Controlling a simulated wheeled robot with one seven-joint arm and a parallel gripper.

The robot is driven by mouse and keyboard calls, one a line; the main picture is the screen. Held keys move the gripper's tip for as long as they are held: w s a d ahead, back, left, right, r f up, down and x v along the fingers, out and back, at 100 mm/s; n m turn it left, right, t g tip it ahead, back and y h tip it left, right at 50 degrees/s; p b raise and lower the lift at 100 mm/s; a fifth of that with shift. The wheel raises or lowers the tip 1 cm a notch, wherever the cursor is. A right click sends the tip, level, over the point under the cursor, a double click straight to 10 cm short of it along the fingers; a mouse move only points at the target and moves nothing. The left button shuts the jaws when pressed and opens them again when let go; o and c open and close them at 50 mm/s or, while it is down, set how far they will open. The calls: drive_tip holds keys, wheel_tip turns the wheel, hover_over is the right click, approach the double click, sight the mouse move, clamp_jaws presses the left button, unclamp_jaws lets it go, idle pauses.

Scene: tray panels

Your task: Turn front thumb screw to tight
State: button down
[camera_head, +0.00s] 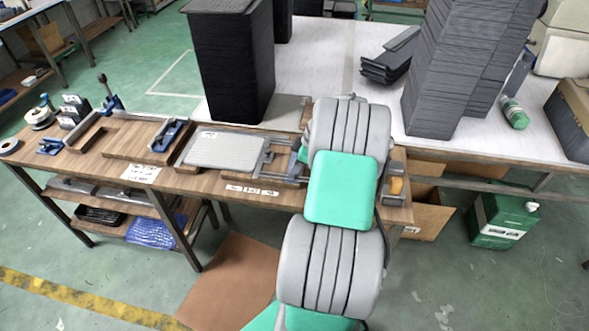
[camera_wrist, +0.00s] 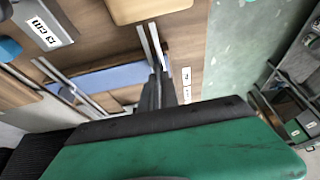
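A grey flat panel (camera_head: 223,149) lies in the fixture on the wooden bench in the head view. The fixture's metal bars (camera_head: 283,160) are at the panel's right, partly behind my arm. I cannot pick out the front thumb screw in either view; my arm may hide it. In the head view my gripper is hidden behind my arm. In the wrist view, a dark narrow part with two thin light bars, apparently my gripper (camera_wrist: 154,48), points at the bench top. Whether it is open or touches anything is unclear.
Blue toggle clamps (camera_head: 168,134) stand left of the panel. Tall black stacks (camera_head: 232,60) stand on the white table (camera_head: 335,62) behind. An orange object (camera_head: 396,186) sits in a holder at the bench's right end. A green canister (camera_head: 502,220) stands on the floor.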

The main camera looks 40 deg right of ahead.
drive_tip(key=shift+m, duration=0.3)
drive_tip(key=m+t+h+b, duration=0.1)
drive_tip(key=m+b, duration=0.1)
drive_tip(key=m, duration=0.2)
drive_tip(key=shift+h, duration=0.4)
drive_tip(key=m+h+b, duration=0.2)
drive_tip(key=m, duration=0.3)
drive_tip(key=shift+a+m, duration=0.1)
drive_tip(key=shift+m, duration=0.3)
drive_tip(key=m+h, duration=0.1)
drive_tip(key=m, duration=0.1)
drive_tip(key=m+b, duration=0.1)
drive_tip(key=m, duration=0.1)
drive_tip(key=shift+g+h, duration=0.4)
drive_tip(key=shift+r+m+g+h+b, duration=0.1)
drive_tip(key=shift+m+g+h+b, duration=0.3)
drive_tip(key=shift+m, duration=1.4)
drive_tip(key=c, duration=1.6)
unclamp_jaws()
